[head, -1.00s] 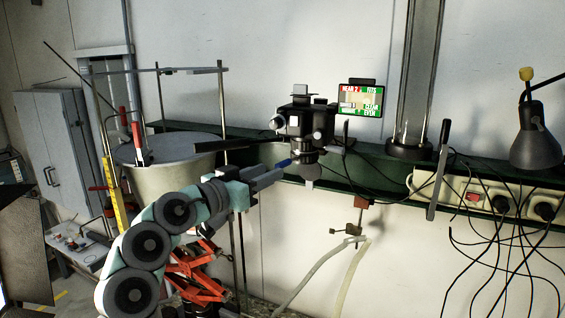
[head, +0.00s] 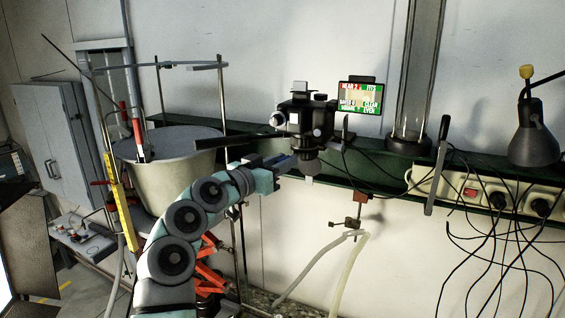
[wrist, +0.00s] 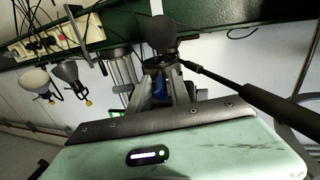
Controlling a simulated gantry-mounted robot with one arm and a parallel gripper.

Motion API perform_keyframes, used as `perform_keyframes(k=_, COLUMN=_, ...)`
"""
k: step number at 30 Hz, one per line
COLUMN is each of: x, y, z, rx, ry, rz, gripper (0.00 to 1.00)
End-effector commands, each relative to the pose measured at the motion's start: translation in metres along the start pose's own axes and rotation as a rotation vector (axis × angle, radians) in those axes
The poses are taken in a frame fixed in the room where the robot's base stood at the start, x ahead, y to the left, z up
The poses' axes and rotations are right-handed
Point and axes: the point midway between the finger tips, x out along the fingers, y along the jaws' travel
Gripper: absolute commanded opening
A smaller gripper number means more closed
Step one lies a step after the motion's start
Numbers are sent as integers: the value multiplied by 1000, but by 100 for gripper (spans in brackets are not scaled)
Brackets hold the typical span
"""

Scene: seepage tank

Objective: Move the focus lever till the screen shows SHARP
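The dark camera-like device (head: 308,115) is mounted on the green rail, lens pointing down. The small screen (head: 360,98) beside it shows a red "NEAR" field at its upper left and green fields, including ones reading "CLEAR" and "EVEN". SHARP is not legible. My gripper (head: 292,163) is just below the device, at its lens. A blue part (wrist: 159,88), perhaps the focus lever, shows between my fingers in the wrist view. I cannot tell whether they are shut on it. The lever's root is hidden.
A grey tank (head: 175,180) with rods and a frame stands left. A dark rod (head: 190,143) reaches toward the device above my arm. A power strip (head: 470,192) with hanging cables and a desk lamp (head: 534,140) are at right. A clamp with hoses (head: 352,215) hangs below.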

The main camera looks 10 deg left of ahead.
Motion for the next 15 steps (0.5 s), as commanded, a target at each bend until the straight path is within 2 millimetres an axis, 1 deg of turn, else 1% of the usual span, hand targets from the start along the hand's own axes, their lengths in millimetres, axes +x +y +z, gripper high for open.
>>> perform_keyframes(k=1, x=0, y=0, z=0, rx=0, ry=0, rz=0, gripper=19)
perform_keyframes(k=8, x=0, y=0, z=0, rx=0, ry=0, rz=0, gripper=0)
perform_keyframes(k=15, x=0, y=0, z=0, rx=-1, ry=0, rz=0, gripper=0)
